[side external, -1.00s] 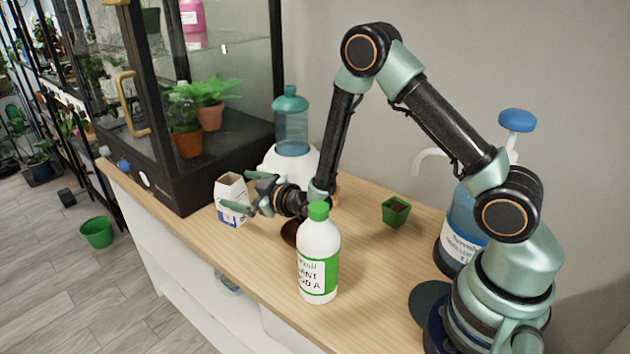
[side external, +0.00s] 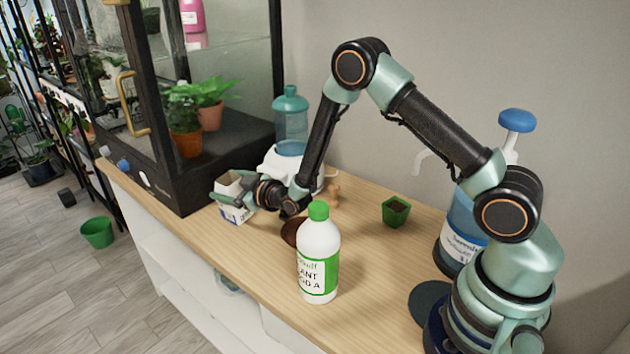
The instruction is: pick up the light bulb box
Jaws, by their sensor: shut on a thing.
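The light bulb box (side external: 230,187) is a small white carton with a blue lower part and an open-looking top. It stands on the wooden shelf top near the front corner of the glass cabinet. My gripper (side external: 233,195) is at the box, with its fingers around it and shut on it. The fingers and wrist hide part of the box's right side. I cannot tell whether the box is clear of the wood.
A white bottle with a green cap (side external: 319,262) stands in front of my wrist. A brown saucer (side external: 291,232) lies behind it. A humidifier (side external: 291,125) is behind.

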